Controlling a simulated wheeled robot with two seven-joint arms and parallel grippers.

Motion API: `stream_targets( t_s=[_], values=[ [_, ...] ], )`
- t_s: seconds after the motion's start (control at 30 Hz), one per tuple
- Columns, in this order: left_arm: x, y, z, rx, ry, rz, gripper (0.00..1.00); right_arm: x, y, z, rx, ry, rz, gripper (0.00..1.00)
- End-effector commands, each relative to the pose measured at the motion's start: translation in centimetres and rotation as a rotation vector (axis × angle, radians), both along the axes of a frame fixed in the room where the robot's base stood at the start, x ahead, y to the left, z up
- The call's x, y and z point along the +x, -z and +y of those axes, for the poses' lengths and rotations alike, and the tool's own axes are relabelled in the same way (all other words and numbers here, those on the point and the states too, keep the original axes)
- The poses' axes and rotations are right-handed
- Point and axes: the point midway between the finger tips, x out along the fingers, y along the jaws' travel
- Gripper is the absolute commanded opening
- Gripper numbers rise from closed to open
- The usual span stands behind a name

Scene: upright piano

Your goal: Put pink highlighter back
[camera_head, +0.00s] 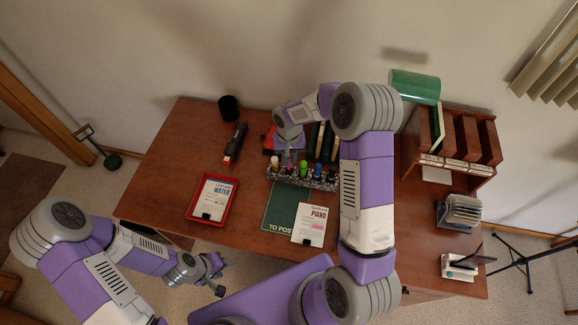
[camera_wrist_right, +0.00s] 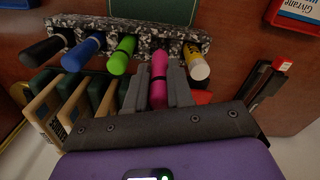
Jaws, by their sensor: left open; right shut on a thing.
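A speckled grey pen holder (camera_head: 318,184) stands on the desk and also shows in the right wrist view (camera_wrist_right: 98,24). My right gripper (camera_wrist_right: 160,92) is shut on the pink highlighter (camera_wrist_right: 158,72), whose far end is at the holder between the green and yellow ones. I cannot tell how deep it sits. A green highlighter (camera_wrist_right: 121,56), a blue one (camera_wrist_right: 83,52), a black one (camera_wrist_right: 46,50) and a white-and-yellow one (camera_wrist_right: 196,62) stand in the holder. In the head view my right gripper (camera_head: 287,161) is over the holder's left part. My left gripper (camera_head: 220,277) is open and empty, off the desk's front edge.
A red tray (camera_head: 233,190) with a card lies left of the holder. A green folder (camera_head: 280,208) and a piano card (camera_head: 310,226) lie in front. A black cup (camera_head: 228,108) stands at the back left. A wooden shelf (camera_head: 455,150) stands right. Bare desk (camera_head: 165,165) shows left.

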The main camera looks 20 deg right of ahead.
Motion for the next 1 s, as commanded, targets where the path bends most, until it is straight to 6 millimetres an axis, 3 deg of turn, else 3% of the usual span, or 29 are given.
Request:
stream_targets(
  t_s=[0.4, 0.8, 0.83, 0.9, 1.0],
  values=[
    [0.0, 0.5, 0.0, 0.000, 0.000, 0.000, 0.43, -0.1, 4.6, 0.0, -0.001, -0.001, 0.001, 0.00],
    [0.0, 1.0, 0.0, 0.000, 0.000, 0.000, 0.43, 0.0, 5.2, 0.0, -0.001, -0.002, -0.002, 0.00],
    [0.0, 0.9, 0.0, 0.000, 0.000, 0.000, 0.43, 0.0, 5.1, 0.0, 0.000, -0.002, -0.001, 0.26],
    [0.0, 0.8, 0.0, 0.000, 0.000, 0.000, 0.43, 0.0, 5.0, 0.0, 0.000, -0.002, -0.001, 0.32],
    [0.0, 0.8, 0.0, 0.000, 0.000, 0.000, 0.43, 0.0, 5.0, 0.0, 0.000, -0.001, -0.001, 0.32]
  ],
)
